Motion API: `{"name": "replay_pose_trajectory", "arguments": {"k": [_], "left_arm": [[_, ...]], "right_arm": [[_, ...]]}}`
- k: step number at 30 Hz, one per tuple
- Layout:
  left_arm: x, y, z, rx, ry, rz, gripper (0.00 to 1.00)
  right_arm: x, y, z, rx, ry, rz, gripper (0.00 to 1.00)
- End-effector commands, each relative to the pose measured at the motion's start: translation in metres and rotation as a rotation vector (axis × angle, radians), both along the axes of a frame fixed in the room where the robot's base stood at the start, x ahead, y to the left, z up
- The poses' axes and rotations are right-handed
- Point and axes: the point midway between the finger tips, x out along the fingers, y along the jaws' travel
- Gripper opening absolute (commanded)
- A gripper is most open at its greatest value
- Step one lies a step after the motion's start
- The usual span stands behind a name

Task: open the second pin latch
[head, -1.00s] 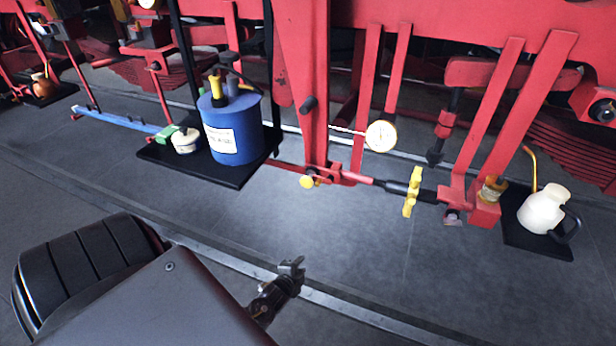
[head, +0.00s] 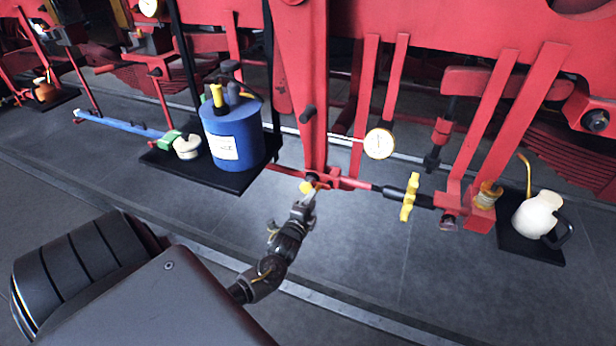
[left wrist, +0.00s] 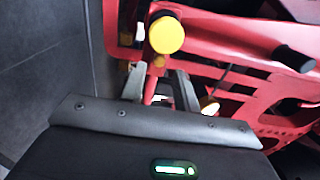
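A round yellow knob (head: 307,186), which looks like a pin latch, sits at the foot of the upright red lever. In the left wrist view the yellow knob (left wrist: 166,35) is large, just beyond my fingertips, with a smaller yellow part below it. My left gripper (head: 310,197) is right at the knob in the head view. In the left wrist view its two fingers (left wrist: 160,85) stand apart, with nothing clearly held between them. Whether they touch the knob cannot be told. My right gripper is not in view.
A yellow wing-shaped handle (head: 410,197) is on the rod to the right. A blue canister (head: 232,138) stands on a black tray (head: 250,178) at left. A white jug (head: 538,214) stands at right. A dial gauge (head: 380,143) hangs above. The grey floor in front is clear.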

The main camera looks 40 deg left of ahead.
Motion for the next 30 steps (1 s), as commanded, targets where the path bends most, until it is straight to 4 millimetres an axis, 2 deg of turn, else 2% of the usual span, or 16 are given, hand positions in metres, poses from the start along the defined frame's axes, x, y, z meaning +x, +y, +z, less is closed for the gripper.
{"name": "replay_pose_trajectory", "arguments": {"k": [3,12,26,30], "left_arm": [[0.014,0.005,-0.004,0.001,-0.002,0.001,0.31],[0.038,0.014,-0.003,0.0,0.0,0.001,0.31],[0.045,0.016,-0.001,0.0,0.001,0.0,0.31],[0.044,0.016,-0.001,0.0,0.001,0.0,0.14]], "right_arm": [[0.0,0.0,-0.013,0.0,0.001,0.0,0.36],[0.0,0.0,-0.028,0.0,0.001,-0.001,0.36],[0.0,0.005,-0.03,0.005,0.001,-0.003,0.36],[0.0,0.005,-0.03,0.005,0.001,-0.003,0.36]]}}
